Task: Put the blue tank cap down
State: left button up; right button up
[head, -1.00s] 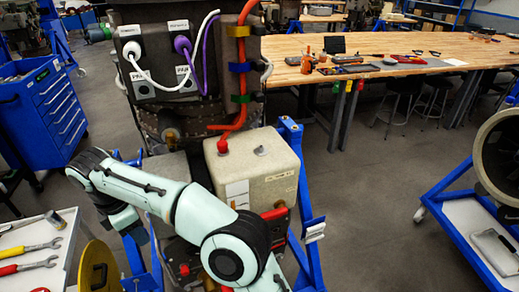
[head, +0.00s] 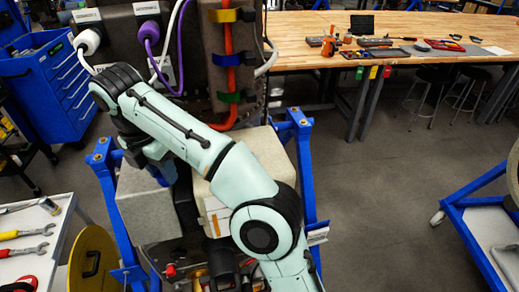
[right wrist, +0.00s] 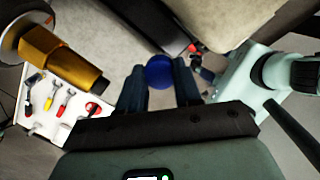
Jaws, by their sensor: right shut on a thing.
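The blue tank cap (right wrist: 158,73) is a round blue piece between the two dark fingers of my right gripper (right wrist: 160,82) in the right wrist view. The gripper is shut on it. A pale grey tank surface (right wrist: 115,40) lies beyond the cap; I cannot tell whether they touch. In the head view my right arm crosses in front of the turbine stand, its gripper end over the grey tank (head: 145,208) at left. A beige tank (head: 262,150) stands to the right, partly behind my arm. My left gripper is not in view.
The blue stand frame (head: 303,165) borders the tanks. A brass fitting (right wrist: 60,55) sticks out near the gripper in the wrist view. A tool cart (head: 35,240) is at left, with a yellow disc (head: 92,262) beside it.

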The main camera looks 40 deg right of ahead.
jog(key=s+d, duration=0.2)
jog(key=d, duration=0.3)
jog(key=s+d+r, duration=0.1)
jog(key=s+d, duration=0.2)
jog(key=d, duration=0.2)
jog(key=s+d+r, duration=0.1)
jog(key=s+d, duration=0.2)
jog(key=d, duration=0.1)
jog(key=shift+d+r+b, duration=0.2)
jog(key=shift+d+b, duration=0.1)
jog(key=shift+d, duration=0.1)
jog(key=d, duration=0.1)
jog(key=w+d, duration=0.1)
jog(key=d, duration=0.2)
jog(key=shift+w+d+f+p, duration=0.2)
jog(key=shift+w+f+p, duration=0.15)
jog(key=shift+w+f, duration=0.05)
jog(key=shift+f, duration=0.35)
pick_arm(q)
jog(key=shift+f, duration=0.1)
pick_arm(e)
jog(key=shift+f, duration=0.1)
